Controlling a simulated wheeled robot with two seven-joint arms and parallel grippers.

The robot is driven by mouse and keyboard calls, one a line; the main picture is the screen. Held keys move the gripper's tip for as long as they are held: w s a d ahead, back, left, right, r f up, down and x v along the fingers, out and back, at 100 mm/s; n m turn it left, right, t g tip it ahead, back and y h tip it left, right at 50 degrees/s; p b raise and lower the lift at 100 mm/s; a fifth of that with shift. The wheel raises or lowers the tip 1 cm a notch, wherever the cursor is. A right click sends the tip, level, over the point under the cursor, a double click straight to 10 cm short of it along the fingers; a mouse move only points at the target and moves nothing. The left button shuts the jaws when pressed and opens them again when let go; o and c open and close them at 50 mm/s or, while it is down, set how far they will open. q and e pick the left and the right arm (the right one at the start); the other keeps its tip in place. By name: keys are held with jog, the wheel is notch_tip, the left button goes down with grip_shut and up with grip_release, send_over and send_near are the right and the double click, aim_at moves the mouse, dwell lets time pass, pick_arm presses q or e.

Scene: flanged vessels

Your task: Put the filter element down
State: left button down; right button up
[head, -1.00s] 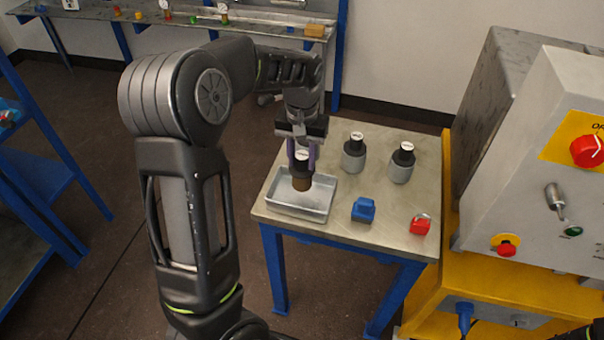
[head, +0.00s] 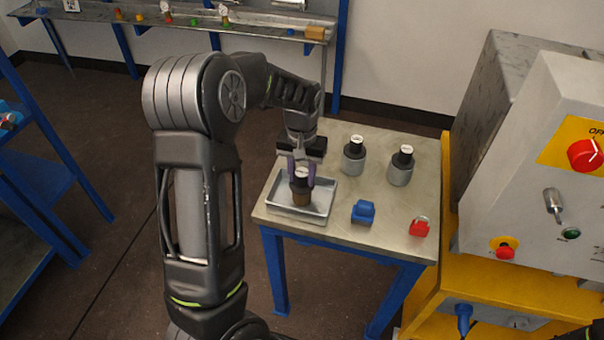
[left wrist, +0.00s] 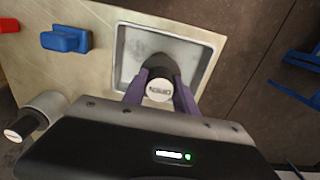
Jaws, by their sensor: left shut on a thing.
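The filter element (head: 302,197) is a brown cylinder with a black top and a white label. My left gripper (head: 301,177) is shut on its black top, with a purple finger on each side. It holds the element upright inside the outline of the shallow metal tray (head: 327,196). I cannot tell whether its bottom touches the tray floor. In the left wrist view, the element's labelled top (left wrist: 159,91) sits between the fingers, with the tray (left wrist: 206,45) behind it.
On the same table (head: 300,229) stand two grey canisters with black tops (head: 353,160) (head: 400,171). A blue block-like object (head: 363,212) and a red padlock (head: 419,227) lie at the front. A grey-and-yellow control cabinet (head: 520,180) borders the table's right side.

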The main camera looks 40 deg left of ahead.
pick_arm(q)
jog(key=shift+f, duration=0.15)
jog(key=c, duration=1)
grip_release()
notch_tip(320, 180, up, 12)
jog(key=b, duration=0.1)
